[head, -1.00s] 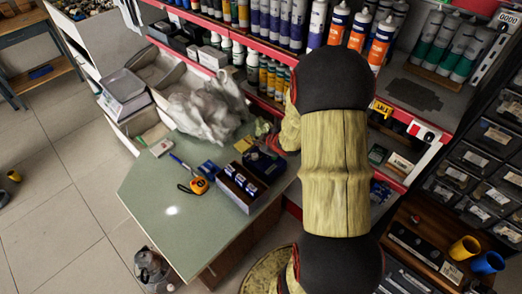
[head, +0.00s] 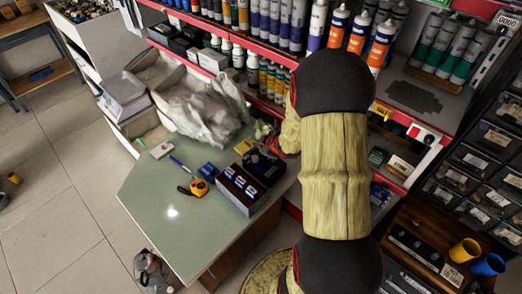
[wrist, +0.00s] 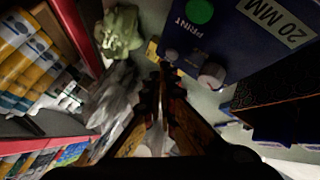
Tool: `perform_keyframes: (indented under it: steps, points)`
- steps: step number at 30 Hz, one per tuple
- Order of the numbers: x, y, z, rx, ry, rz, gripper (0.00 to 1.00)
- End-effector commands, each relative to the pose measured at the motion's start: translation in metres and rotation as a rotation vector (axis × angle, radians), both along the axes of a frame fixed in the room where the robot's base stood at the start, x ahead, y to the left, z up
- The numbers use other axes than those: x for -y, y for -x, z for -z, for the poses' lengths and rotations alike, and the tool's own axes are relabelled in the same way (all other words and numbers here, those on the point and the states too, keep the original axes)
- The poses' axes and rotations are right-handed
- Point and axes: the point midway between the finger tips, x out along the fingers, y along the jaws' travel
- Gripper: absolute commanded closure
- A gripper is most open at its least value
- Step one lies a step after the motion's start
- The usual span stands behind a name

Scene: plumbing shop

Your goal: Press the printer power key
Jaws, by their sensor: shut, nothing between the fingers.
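The printer (wrist: 240,45) is a dark blue box at the top right of the wrist view. It has a green round key (wrist: 199,11) beside the word PRINT, a pale grey round knob (wrist: 212,75), a small dark round key (wrist: 171,55) near its left edge and a "20 MM" label. I cannot read any power mark. My gripper (wrist: 161,72) is shut and empty, its tips close to the small dark key in the picture; I cannot tell whether they touch. In the head view my arm hides most of the gripper, and I cannot pick out the printer surely.
A green-topped counter (head: 160,215) holds an orange tape measure (head: 198,187) and a box of blue packs (head: 238,190). A crumpled clear bag (head: 205,110) lies at its back. Red-edged shelves of bottles (head: 275,80) stand close behind; the counter's front left is clear.

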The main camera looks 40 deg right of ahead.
Motion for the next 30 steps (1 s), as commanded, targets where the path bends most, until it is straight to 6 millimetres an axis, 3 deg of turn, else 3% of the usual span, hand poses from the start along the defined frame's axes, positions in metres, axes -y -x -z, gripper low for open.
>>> perform_keyframes:
  steps: [30]
  points:
    - [0.0000,0.0001,0.0097,0.000,0.000,0.000,1.00]
